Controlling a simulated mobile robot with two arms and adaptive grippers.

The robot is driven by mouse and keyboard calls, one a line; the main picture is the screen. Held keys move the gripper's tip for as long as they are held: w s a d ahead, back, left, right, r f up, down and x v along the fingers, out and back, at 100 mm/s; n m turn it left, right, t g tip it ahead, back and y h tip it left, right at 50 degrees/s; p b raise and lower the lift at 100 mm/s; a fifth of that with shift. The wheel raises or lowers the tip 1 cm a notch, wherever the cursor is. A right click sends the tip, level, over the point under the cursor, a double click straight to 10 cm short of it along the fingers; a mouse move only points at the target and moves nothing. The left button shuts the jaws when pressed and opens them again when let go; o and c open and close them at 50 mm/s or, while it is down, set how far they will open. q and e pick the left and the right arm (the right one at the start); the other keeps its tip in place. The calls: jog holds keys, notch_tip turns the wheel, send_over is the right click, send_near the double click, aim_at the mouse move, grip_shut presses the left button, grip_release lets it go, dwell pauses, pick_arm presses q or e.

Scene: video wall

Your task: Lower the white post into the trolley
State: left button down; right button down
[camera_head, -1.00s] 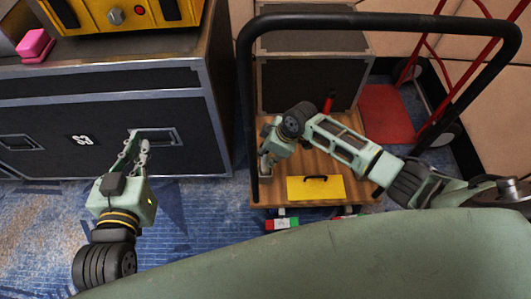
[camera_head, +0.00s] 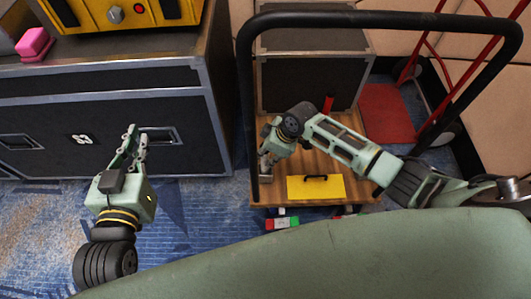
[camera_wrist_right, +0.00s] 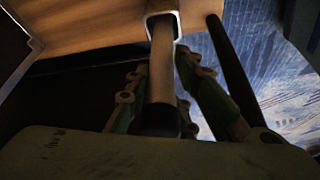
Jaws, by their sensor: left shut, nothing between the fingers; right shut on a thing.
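The trolley has a wooden deck (camera_head: 365,193) and a tall black handle frame (camera_head: 246,105). My right gripper (camera_head: 266,160) is low over the deck's left edge, beside the handle's left upright. In the right wrist view its fingers (camera_wrist_right: 165,97) are shut on the post (camera_wrist_right: 162,55). I cannot tell whether that end touches the trolley. In the head view my gripper mostly hides the post. My left gripper (camera_head: 137,135) is shut and empty, before the black case.
A yellow box (camera_head: 315,188) and a dark case (camera_head: 310,80) stand on the deck. A large black case (camera_head: 100,105) is at left, bearing a yellow unit (camera_head: 120,14) and a pink item (camera_head: 34,43). A red hand truck (camera_head: 387,113) is at right. Blue carpet lies between.

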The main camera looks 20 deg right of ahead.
dwell(0.3)
jog(key=c, duration=1.4)
grip_release()
jog(key=o, duration=0.5)
